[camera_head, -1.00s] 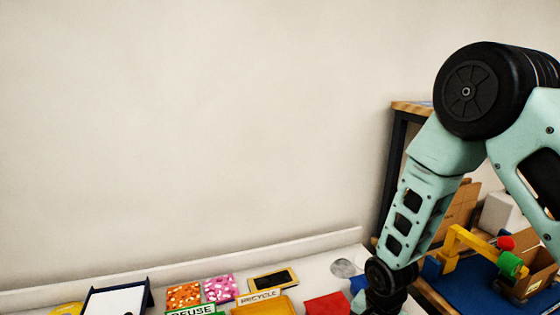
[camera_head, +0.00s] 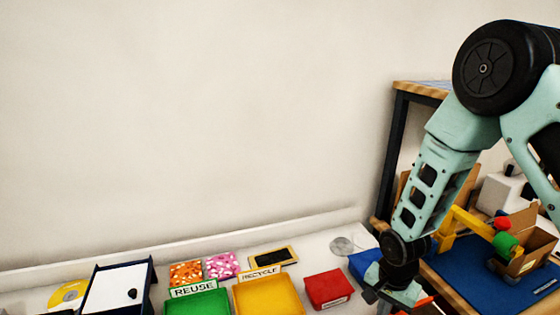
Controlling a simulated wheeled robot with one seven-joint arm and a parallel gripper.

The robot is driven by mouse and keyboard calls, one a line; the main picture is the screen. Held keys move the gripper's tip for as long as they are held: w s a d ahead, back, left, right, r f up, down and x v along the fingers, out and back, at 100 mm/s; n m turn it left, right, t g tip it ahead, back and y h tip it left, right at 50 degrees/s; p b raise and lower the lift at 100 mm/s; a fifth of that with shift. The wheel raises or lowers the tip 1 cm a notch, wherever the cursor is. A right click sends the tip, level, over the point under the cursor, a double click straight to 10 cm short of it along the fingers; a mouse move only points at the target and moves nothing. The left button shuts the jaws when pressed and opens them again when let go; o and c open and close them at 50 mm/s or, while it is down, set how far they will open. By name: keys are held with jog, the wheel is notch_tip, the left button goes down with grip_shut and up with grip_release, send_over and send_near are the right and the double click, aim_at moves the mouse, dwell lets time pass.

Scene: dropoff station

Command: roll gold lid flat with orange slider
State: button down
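No gold lid can be made out for certain. A round yellow disc with a pale centre (camera_head: 68,295) lies at the far left of the table. A small orange piece (camera_head: 424,303) shows beside my gripper at the bottom edge; I cannot tell whether it is the orange slider. My gripper (camera_head: 392,300) hangs low at the bottom right, over the front right part of the table. Its fingers are mostly hidden or cut off, so I cannot see whether they are open or hold anything.
A dark-framed white tray (camera_head: 117,289), a green REUSE bin (camera_head: 197,302), a yellow RECYCLE bin (camera_head: 268,296), a red box (camera_head: 327,289) and a blue box (camera_head: 364,264) line the table (camera_head: 310,256). A wall stands behind. A shelf (camera_head: 388,160) and blue mat (camera_head: 490,280) are at right.

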jog(key=shift+w+d+f+p, duration=0.15)
jog(key=shift+w+d, duration=0.4)
jog(key=shift+d, duration=1.4)
jog(key=shift+w+d+f+p, duration=0.15)
jog(key=shift+w+d, duration=0.45)
jog(key=shift+d, duration=1.4)
jog(key=shift+w+d+p, duration=0.2)
jog(key=shift+w+d, duration=0.35)
jog(key=shift+d, duration=1.4)
jog(key=shift+s+a, duration=0.3)
jog(key=shift+a, duration=0.4)
notch_tip(320, 180, up, 7)
jog(key=p, duration=0.5)
jog(key=shift+w+r, duration=0.15)
jog(key=shift+w, duration=0.15)
